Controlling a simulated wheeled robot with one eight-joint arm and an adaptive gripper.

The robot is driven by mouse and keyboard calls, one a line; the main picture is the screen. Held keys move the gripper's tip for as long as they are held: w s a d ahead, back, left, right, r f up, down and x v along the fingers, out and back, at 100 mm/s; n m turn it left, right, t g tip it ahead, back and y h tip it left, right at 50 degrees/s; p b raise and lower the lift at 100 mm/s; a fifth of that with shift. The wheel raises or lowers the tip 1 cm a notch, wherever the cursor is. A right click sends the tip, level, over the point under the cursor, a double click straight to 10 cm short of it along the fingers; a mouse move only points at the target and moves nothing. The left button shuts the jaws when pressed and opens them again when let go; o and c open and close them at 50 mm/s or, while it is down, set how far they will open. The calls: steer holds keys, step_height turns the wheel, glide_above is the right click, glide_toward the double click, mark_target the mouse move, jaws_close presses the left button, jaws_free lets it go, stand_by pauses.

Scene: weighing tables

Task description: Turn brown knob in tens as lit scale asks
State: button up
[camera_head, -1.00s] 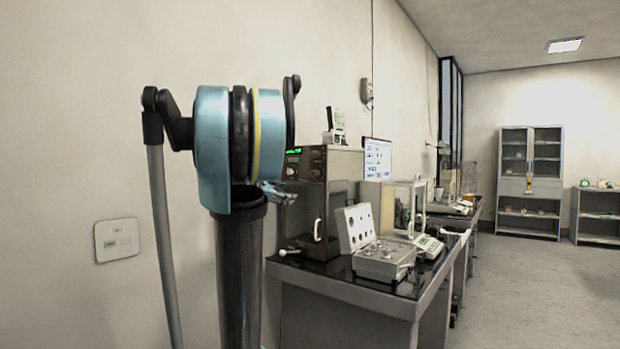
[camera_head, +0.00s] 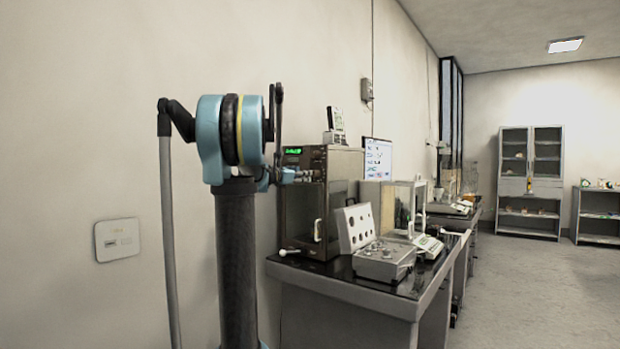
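The lit scale (camera_head: 334,163) is a tall dark cabinet balance on the black-topped table, with a green display (camera_head: 292,151) glowing at its top left. The digits are too small to read. A row of small knobs sits on the panel under the display; I cannot tell their colours, and the brown knob cannot be made out. My gripper (camera_head: 300,175) is at the panel, just below the display and partly behind my arm. Its fingers are small and blurred, so I cannot tell whether they are open or touching a knob.
The black-topped table (camera_head: 375,298) runs along the wall. A grey weight box with an open lid (camera_head: 384,262) stands in front of the balance. A glass-cased balance (camera_head: 393,203) and a whiteboard (camera_head: 377,157) are behind. The floor to the right is clear.

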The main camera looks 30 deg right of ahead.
mark_target(315, 173)
steer(key=x, duration=0.8)
steer(key=shift+w+d, duration=0.1)
steer(key=shift+d, duration=0.2)
